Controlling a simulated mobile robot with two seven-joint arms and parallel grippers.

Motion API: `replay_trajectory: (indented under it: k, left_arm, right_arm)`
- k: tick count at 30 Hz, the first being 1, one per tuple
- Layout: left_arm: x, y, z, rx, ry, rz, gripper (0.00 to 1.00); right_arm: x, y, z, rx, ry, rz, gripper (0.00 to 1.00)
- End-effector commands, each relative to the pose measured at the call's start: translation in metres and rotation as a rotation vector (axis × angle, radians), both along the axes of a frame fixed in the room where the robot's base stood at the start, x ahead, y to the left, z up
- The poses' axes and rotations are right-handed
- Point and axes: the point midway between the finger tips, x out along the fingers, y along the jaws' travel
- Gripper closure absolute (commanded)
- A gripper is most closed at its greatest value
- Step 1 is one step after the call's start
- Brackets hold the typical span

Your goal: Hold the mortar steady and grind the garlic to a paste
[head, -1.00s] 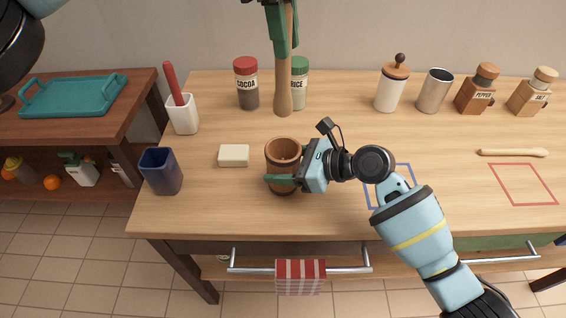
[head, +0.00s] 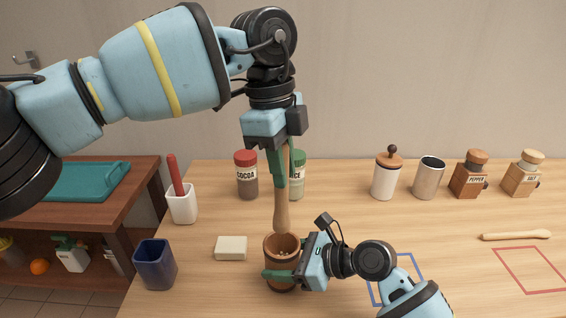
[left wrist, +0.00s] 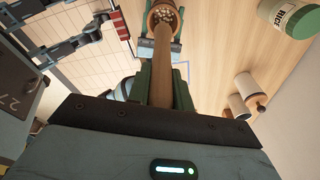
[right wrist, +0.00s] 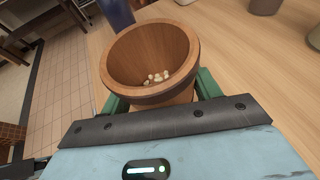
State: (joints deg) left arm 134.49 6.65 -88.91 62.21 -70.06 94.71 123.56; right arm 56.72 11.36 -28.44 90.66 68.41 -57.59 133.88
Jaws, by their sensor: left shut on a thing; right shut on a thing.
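The brown wooden mortar (head: 282,249) stands upright on the table, and my right gripper (head: 281,275) is shut around its sides. In the right wrist view the mortar (right wrist: 150,60) is open at the top with pale garlic pieces (right wrist: 156,77) at its bottom, still in separate bits. My left gripper (head: 282,165) is shut on the wooden pestle (head: 281,210), which hangs near upright with its lower end just above the mortar's mouth. The left wrist view shows the pestle (left wrist: 165,60) pointing toward the garlic (left wrist: 164,15).
A cream block (head: 231,248), a dark blue cup (head: 156,265) and a white holder (head: 181,205) stand left of the mortar. Cocoa (head: 247,176) and rice (head: 297,180) jars stand behind.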

Motion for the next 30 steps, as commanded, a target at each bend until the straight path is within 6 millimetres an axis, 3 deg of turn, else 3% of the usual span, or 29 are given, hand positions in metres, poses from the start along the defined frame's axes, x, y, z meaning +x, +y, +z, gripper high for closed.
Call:
replay_trajectory:
  k: [11, 30]
  left_arm:
    - [0.000, 0.000, -0.007, -0.001, 0.001, 0.000, 1.00]
    - [0.000, 0.000, -0.050, 0.000, 0.001, 0.000, 1.00]
  right_arm:
    - [0.000, 0.000, 0.000, 0.000, 0.000, 0.001, 0.69]
    - [0.000, 0.000, 0.000, 0.000, 0.000, 0.001, 0.69]
